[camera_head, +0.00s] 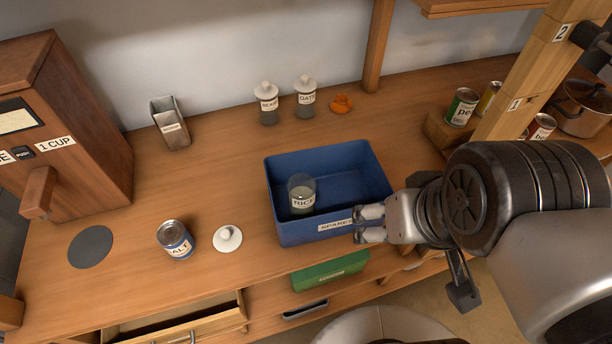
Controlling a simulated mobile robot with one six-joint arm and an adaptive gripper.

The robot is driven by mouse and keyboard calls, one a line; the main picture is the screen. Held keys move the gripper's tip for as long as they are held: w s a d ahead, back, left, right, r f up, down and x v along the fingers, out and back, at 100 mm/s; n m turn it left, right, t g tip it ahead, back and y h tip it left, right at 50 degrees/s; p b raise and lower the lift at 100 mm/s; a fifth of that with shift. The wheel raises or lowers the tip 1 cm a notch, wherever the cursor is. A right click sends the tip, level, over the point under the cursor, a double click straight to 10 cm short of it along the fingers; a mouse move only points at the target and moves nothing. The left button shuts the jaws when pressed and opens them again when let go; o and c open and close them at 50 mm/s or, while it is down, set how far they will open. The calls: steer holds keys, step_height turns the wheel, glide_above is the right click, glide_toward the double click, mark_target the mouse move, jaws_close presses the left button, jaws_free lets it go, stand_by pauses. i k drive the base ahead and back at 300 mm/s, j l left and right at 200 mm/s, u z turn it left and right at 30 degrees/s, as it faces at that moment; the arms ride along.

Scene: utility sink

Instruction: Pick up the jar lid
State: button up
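The white jar lid (228,239) has a round knob and lies knob up on the wooden counter, near the front edge. It is left of the blue bin and right of the salt can. My gripper (364,224) is at the right front corner of the blue bin, well to the right of the lid. Its two fingers point left with a gap between them, and nothing shows in the gap. A clear jar labelled RICE (302,195) stands without a lid inside the bin.
The blue bin (375,180), labelled SPARES, stands between my gripper and the lid. The salt can (175,240) is left of the lid. Two lidded jars (267,105) stand at the back. An open drawer (180,325) and a green bin (330,271) are below the counter's front edge.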

mark_target(228, 238)
steer(key=u, duration=1.35)
steer(key=i+l+z, duration=0.1)
steer(key=l+z, duration=0.2)
steer(key=l, duration=0.25)
steer(key=j+z, duration=0.45)
steer(key=j, duration=0.45)
steer(key=i, duration=0.05)
